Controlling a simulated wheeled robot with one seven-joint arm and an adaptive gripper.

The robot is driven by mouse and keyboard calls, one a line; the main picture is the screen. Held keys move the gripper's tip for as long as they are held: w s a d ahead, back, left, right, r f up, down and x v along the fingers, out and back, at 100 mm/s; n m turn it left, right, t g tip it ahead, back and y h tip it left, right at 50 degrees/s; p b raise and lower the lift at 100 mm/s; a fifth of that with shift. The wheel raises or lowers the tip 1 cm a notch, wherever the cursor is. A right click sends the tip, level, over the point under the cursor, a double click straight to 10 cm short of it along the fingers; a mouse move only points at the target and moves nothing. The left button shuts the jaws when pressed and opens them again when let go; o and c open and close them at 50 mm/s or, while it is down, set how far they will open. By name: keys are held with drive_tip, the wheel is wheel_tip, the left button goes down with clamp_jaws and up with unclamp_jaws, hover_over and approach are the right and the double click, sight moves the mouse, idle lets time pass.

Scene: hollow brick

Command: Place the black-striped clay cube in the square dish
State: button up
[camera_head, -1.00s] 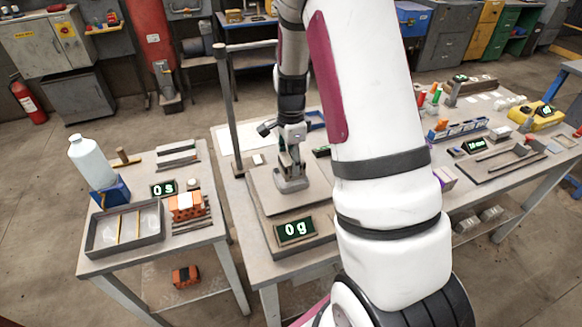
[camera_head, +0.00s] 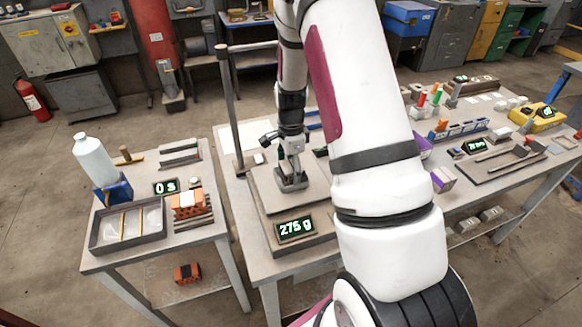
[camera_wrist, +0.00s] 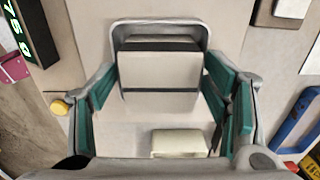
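The black-striped clay cube (camera_wrist: 160,72) is pale grey with dark bands. In the wrist view it sits inside the square dish (camera_wrist: 206,35), whose light rim frames it. In the head view the dish (camera_head: 292,185) rests on the scale plate under my gripper (camera_head: 291,155); the cube is hard to make out there. In the wrist view my gripper (camera_wrist: 160,78) has its green-padded fingers on either side of the cube, with gaps between pads and cube, so it is open. The scale display (camera_head: 296,229) reads 275 g.
A cream block (camera_wrist: 180,143) lies near my gripper in the wrist view. An upright post (camera_head: 229,100) stands left behind the scale. A left table holds a tray (camera_head: 125,248), a bottle (camera_head: 93,157) and orange bricks (camera_head: 188,204). The right bench is crowded.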

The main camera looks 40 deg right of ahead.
sight(290, 166)
wheel_tip(290, 166, up, 12)
drive_tip(key=r+b, duration=0.1)
drive_tip(key=b, duration=0.1)
drive_tip(key=s+a+r+n+t, duration=0.3)
drive_tip(key=s+a+r+n, duration=0.4)
drive_tip(key=a+r+n, duration=0.35)
drive_tip(key=s+a+r+n+t, duration=0.1)
drive_tip(key=s+a+r+n, duration=0.2)
drive_tip(key=s+n, duration=0.2)
drive_tip(key=s+a+r+n+t, duration=0.1)
drive_tip(key=s+a+r+n, duration=0.3)
drive_tip(key=s, duration=0.4)
drive_tip(key=shift+s+a+n+t, duration=0.15)
drive_tip(key=shift+a+n+t, duration=0.15)
drive_tip(key=shift+n, duration=0.55)
